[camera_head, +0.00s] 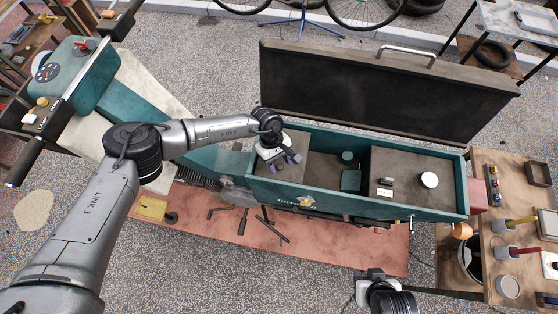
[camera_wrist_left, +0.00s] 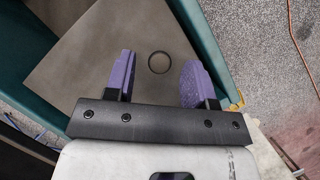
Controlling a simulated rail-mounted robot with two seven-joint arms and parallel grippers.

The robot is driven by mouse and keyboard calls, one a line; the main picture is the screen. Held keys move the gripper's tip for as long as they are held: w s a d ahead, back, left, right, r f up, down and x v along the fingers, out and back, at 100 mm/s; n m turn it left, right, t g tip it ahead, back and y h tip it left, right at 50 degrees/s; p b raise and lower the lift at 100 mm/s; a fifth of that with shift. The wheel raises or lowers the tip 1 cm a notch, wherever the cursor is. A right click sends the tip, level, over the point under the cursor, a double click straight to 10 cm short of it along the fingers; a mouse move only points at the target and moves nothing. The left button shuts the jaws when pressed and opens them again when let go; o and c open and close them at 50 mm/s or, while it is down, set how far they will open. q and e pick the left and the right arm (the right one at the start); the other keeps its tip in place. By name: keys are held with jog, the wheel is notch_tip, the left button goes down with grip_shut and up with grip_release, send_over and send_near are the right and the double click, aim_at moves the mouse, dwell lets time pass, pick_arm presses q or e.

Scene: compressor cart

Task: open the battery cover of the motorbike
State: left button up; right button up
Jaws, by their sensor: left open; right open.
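The motorbike (camera_head: 205,160) is teal, with a long open compartment (camera_head: 330,203) along its body. A flat brown-grey panel (camera_head: 318,168) fills the left end of the compartment; I take it to be the battery cover. In the left wrist view the panel (camera_wrist_left: 95,60) has a dark ring or round hole (camera_wrist_left: 159,62). My left gripper (camera_head: 287,163) hangs over this panel. Its purple fingers (camera_wrist_left: 158,80) are open and empty, one on each side of the ring in that view; whether they touch the panel cannot be told. My right gripper (camera_head: 368,277) is open at the bottom, away from the compartment.
The large dark lid (camera_head: 370,90) stands raised behind the compartment. A second brown block (camera_head: 410,165) with a white round cap fills its right end. A red mat (camera_head: 340,238) lies below the bike. A wooden bench (camera_head: 500,260) with tools and cups stands at right.

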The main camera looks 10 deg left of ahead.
pick_arm(q)
jog(key=shift+d+f, duration=0.1)
jog(key=shift+f, duration=0.15)
grip_shut()
dwell(0.4)
